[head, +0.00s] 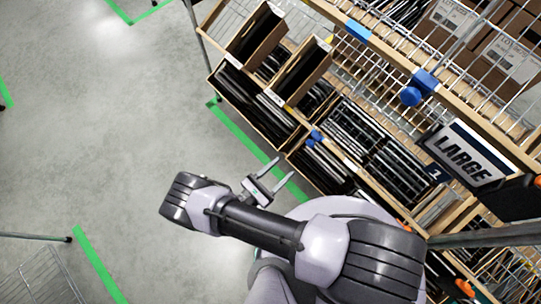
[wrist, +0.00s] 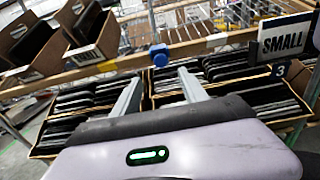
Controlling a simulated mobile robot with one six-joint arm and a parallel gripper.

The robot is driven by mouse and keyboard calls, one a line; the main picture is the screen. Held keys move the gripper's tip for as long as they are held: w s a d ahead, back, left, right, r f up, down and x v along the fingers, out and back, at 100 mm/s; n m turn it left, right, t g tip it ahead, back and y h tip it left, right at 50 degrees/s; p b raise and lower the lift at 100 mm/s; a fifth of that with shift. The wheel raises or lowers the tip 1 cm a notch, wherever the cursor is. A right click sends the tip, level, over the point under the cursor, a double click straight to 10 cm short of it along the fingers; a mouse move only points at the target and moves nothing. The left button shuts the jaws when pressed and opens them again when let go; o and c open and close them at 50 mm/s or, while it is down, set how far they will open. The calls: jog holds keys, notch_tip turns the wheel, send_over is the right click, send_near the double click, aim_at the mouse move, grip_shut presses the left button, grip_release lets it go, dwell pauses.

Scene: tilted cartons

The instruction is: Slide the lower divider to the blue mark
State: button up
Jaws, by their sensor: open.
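My gripper (head: 290,166) is open and empty, in front of the shelf's lower row. In the wrist view its two fingers (wrist: 158,77) point toward the lower bins, with a blue knob (wrist: 158,55) on the rail just beyond and between the tips. In the head view a small blue piece (head: 315,136) sits at the lower row, apart from the fingertips. A blue knob (head: 411,96) hangs at the upper rail, by a blue band (head: 423,79); another blue band (head: 358,32) is further up-left on that rail. I cannot tell which blue piece is the lower divider or its mark.
Lower bins (wrist: 225,100) hold several black flat items. Tilted cartons (head: 255,35) stand at the upper left. A LARGE sign (head: 464,153) hangs at right; the wrist view shows a SMALL sign (wrist: 285,38). A wire basket (head: 40,275) is bottom left.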

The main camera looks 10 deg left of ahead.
jog(key=v, duration=0.4)
jog(key=shift+s+a, duration=0.25)
jog(key=shift+s, duration=0.05)
jog(key=w+d+r+m+g+y, duration=0.1)
jog(key=w+d+r+m+g, duration=0.1)
jog(key=r+m+g, duration=0.6)
jog(key=w+d+r+m+g+y, duration=0.1)
jog(key=w+r+m+g+y, duration=0.3)
jog(key=r, duration=0.8)
jog(key=w+d+r+m+g+h, duration=0.15)
jog(key=r+m+g, duration=0.25)
jog(key=r+m, duration=0.45)
jog(key=s+d+r+m+t+y, duration=0.3)
jog(key=d+r+m+y, duration=0.1)
jog(key=r, duration=0.5)
jog(key=s+d+r+m+t+y, duration=0.4)
jog(key=d+r+m+y, duration=0.1)
jog(key=r+m, duration=0.3)
jog(key=shift+d+r+t, duration=0.3)
jog(key=shift+d+r, duration=0.25)
jog(key=shift+r, duration=0.3)
